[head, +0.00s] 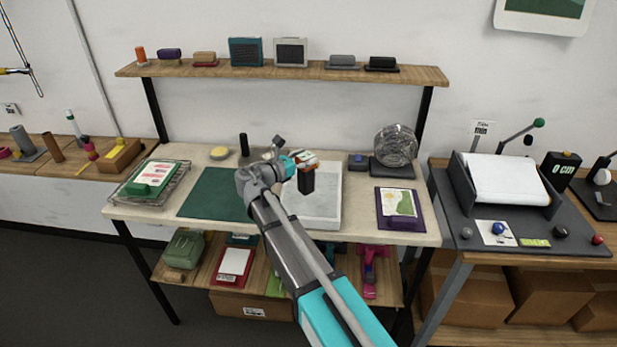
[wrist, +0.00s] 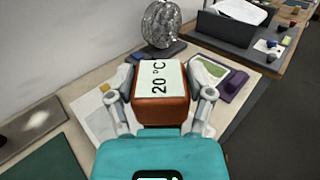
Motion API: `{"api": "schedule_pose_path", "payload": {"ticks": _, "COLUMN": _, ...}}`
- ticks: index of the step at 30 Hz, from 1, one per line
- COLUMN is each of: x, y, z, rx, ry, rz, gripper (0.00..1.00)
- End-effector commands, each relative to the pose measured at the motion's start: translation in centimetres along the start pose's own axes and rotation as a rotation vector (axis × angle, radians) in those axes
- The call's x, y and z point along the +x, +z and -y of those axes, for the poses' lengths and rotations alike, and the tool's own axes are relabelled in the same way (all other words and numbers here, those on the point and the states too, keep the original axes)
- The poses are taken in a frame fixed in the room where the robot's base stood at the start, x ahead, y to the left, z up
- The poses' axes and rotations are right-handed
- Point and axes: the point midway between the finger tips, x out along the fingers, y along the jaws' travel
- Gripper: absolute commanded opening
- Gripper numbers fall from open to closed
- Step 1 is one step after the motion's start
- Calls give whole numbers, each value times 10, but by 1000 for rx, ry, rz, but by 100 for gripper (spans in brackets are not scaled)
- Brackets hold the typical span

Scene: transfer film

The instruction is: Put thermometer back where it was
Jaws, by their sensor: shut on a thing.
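The thermometer (wrist: 161,110) is an orange-brown block with a pale face reading "20 °C". My gripper (wrist: 165,98) is shut on it, with a finger on each side in the wrist view. In the head view my gripper (head: 296,168) holds the thermometer (head: 304,156) above the white tray (head: 331,215) on the workbench, apart from the surface. The arm hides part of the bench behind it.
A green mat (head: 205,194) lies left of the white tray. A wire globe (head: 396,145), a small blue block (head: 358,160) and a purple tray (head: 382,222) are on the right. A wall shelf (head: 290,73) carries several small items with gaps between them.

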Motion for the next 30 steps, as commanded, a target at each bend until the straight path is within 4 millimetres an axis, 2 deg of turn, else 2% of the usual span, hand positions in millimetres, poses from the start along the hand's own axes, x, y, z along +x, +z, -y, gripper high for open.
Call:
{"api": "schedule_pose_path", "payload": {"ticks": 1, "x": 4, "y": -10, "z": -3, "rx": 0, "ry": -1, "rz": 1, "gripper": 7}}
{"api": "schedule_pose_path", "payload": {"ticks": 7, "x": 16, "y": -24, "z": -9, "rx": 0, "ry": -1, "rz": 1, "gripper": 7}}
{"api": "schedule_pose_path", "payload": {"ticks": 23, "x": 21, "y": -27, "z": -10, "rx": 0, "ry": -1, "rz": 1, "gripper": 7}}
{"api": "schedule_pose_path", "payload": {"ticks": 30, "x": 29, "y": -40, "z": -15, "rx": 0, "ry": -2, "rz": 1, "gripper": 7}}
